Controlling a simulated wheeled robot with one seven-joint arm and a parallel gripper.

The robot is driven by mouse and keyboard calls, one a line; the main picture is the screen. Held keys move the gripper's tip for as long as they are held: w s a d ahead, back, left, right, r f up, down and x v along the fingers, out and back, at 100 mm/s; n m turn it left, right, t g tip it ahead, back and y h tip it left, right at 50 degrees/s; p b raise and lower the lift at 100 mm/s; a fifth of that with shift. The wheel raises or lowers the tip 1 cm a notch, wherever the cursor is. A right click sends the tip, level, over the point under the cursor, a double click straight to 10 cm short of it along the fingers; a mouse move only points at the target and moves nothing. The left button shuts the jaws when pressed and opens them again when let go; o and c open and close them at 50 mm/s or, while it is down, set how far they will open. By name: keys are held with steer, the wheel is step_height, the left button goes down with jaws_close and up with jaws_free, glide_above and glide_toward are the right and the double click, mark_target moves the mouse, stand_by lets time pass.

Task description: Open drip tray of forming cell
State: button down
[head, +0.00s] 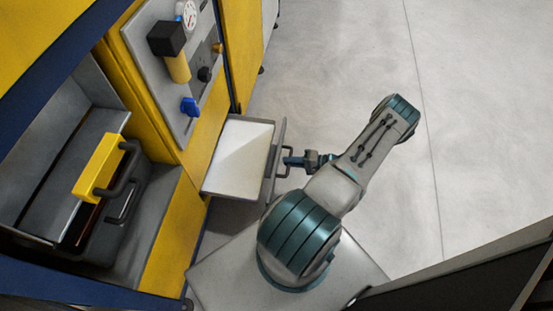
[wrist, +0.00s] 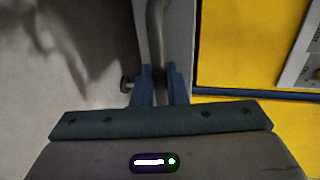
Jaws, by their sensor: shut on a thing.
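The drip tray (head: 240,159) is a grey drawer with a pale inside, low on the yellow forming cell (head: 205,135). It stands out from the cell front in the head view. A grey bar handle (head: 275,174) is on its outer front. My gripper (head: 287,162) is at this handle. In the wrist view, the blue fingers of my gripper (wrist: 160,82) are closed around the handle bar (wrist: 157,40), one on each side. The fingertips are small in the head view.
A panel (head: 185,75) with a gauge, a blue knob and a yellow-and-black part is above the tray. A dark case with a yellow part (head: 100,165) sits in an open bay at left. Clear grey floor (head: 330,60) lies to the right. A dark edge crosses the lower right.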

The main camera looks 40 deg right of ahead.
steer(key=shift+d, duration=0.1)
steer(key=shift+s, duration=0.1)
stand_by(0.3)
steer(key=c, duration=1.5)
jaws_free()
steer(key=p+v, duration=0.1)
steer(key=v, duration=1.2)
steer(key=shift+s+d+p, duration=0.25)
steer(key=shift+d+p, duration=0.05)
steer(key=shift+p, duration=0.1)
